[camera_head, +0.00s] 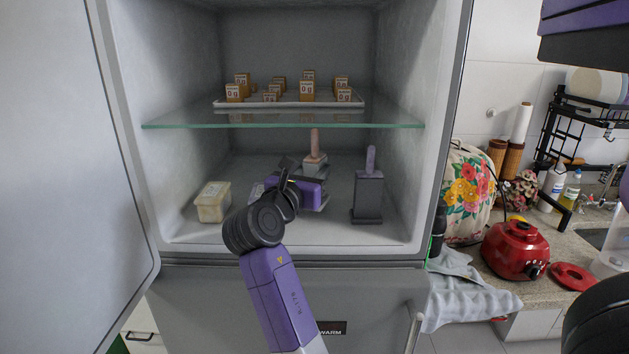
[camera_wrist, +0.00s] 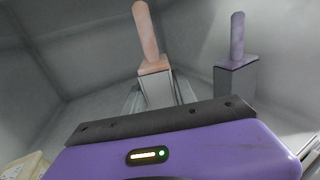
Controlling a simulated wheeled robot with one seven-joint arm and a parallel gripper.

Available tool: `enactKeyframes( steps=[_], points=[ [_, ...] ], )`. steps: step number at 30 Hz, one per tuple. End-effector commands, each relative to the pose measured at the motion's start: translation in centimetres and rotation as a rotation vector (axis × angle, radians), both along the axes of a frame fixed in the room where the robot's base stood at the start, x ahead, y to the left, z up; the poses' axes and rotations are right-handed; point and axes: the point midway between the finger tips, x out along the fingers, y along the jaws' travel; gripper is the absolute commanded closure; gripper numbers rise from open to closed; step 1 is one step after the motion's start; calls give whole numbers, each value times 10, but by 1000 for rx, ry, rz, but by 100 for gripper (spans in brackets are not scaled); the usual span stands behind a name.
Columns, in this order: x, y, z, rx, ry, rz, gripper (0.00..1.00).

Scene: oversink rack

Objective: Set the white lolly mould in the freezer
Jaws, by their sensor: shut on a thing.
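The white lolly mould (camera_head: 315,168) is a pale block with a pinkish stick. It is inside the open freezer (camera_head: 400,235), in the lower space under the glass shelf, and stands about upright. My gripper (camera_head: 318,192) reaches in from the front and is shut on it. My gripper hides the lower part of the mould, so I cannot tell whether it touches the floor. In the wrist view the mould (camera_wrist: 157,85) is straight ahead, beyond the purple gripper body. A dark grey mould with a purple stick (camera_head: 369,195) stands apart to its right.
A cream tub (camera_head: 213,202) sits at the left on the freezer floor. The glass shelf (camera_head: 285,120) above carries a tray (camera_head: 290,103) of several small labelled blocks. The open door (camera_head: 65,180) stands at the left. A counter with a red appliance (camera_head: 516,250) is at the right.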

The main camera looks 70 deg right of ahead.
Motion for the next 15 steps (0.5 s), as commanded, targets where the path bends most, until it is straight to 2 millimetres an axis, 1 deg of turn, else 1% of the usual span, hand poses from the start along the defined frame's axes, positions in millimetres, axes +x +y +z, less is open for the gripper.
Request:
enactKeyframes(
  steps=[1,3,6,15],
  points=[
    [0,0,-9,2,6,1,100],
    [0,1,-18,1,5,0,100],
    [0,1,-25,0,2,0,100],
    [0,1,-27,0,1,0,100]
  ],
)
